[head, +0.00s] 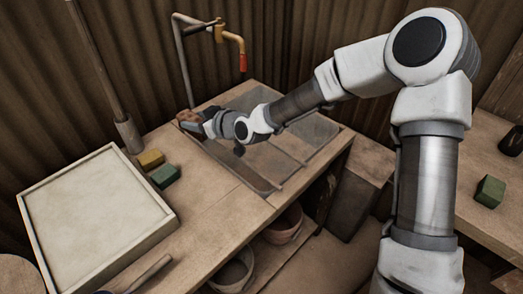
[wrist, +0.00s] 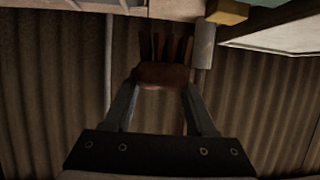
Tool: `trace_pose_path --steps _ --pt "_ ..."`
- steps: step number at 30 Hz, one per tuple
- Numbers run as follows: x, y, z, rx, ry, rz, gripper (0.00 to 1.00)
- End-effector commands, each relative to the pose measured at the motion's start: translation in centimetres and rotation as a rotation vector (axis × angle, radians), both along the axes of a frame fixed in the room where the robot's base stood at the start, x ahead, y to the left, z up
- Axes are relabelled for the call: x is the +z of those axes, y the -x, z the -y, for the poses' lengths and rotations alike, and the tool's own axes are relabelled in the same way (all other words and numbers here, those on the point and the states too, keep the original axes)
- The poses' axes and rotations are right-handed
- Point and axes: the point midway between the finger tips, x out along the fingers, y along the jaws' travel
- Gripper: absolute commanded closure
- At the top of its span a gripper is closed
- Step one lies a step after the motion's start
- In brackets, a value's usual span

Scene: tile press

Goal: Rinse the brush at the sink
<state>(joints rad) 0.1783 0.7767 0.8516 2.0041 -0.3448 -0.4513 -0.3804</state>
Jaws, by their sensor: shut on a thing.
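The brush has a brown block with dark reddish-brown bristles. In the wrist view the brush (wrist: 165,76) sits between both fingers of my gripper (wrist: 163,88), which is shut on it, with the bristles toward the top of the picture. In the head view the brush (head: 188,117) shows small at the end of my gripper (head: 196,124), over the left back rim of the sink. The sink (head: 262,160) is set in the wooden bench, partly hidden under my arm. A brass tap (head: 232,37) with a red tip stands behind the sink.
A pale framed tray (head: 95,215) lies at the left of the bench, with a yellow block (head: 151,159) and a green block (head: 165,176) beside it. A pole (head: 128,135) stands behind them. Bowls (head: 284,226) sit beneath the bench. Bare bench separates tray and sink.

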Motion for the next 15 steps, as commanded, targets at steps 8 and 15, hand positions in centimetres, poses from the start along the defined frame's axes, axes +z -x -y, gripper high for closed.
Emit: trace_pose_path --steps 8,15 --pt "-0.6 -2.6 1.4 -0.043 0.038 -0.027 1.0" --pt "-2.6 -10.3 7.4 -0.191 0.179 -0.146 1.0"
